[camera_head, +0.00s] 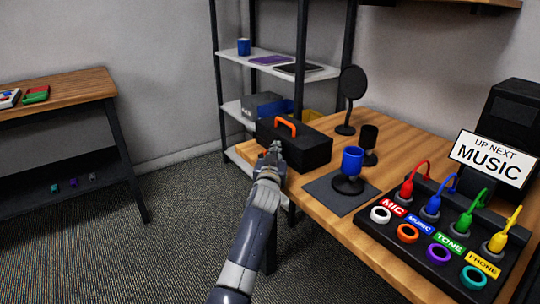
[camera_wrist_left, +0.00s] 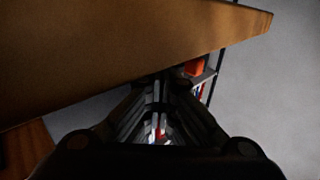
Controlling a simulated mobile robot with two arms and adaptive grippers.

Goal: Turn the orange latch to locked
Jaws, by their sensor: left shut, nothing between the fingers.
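A black case (camera_head: 305,150) sits at the far left corner of the wooden table. An orange arched part (camera_head: 286,122), the only orange piece on the case, shows on its top; I cannot tell whether it is the latch or a handle, nor whether it is locked. My left gripper (camera_head: 275,147) is in front of the case's left end, near the table edge, and hides part of it. In the left wrist view its fingers (camera_wrist_left: 160,125) are shut and empty. A small orange patch (camera_wrist_left: 195,67) shows beyond them, too dark to identify. My right gripper is not in view.
A metal shelf (camera_head: 280,68) stands behind the case. A wooden edge (camera_wrist_left: 130,60) crosses the wrist view.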

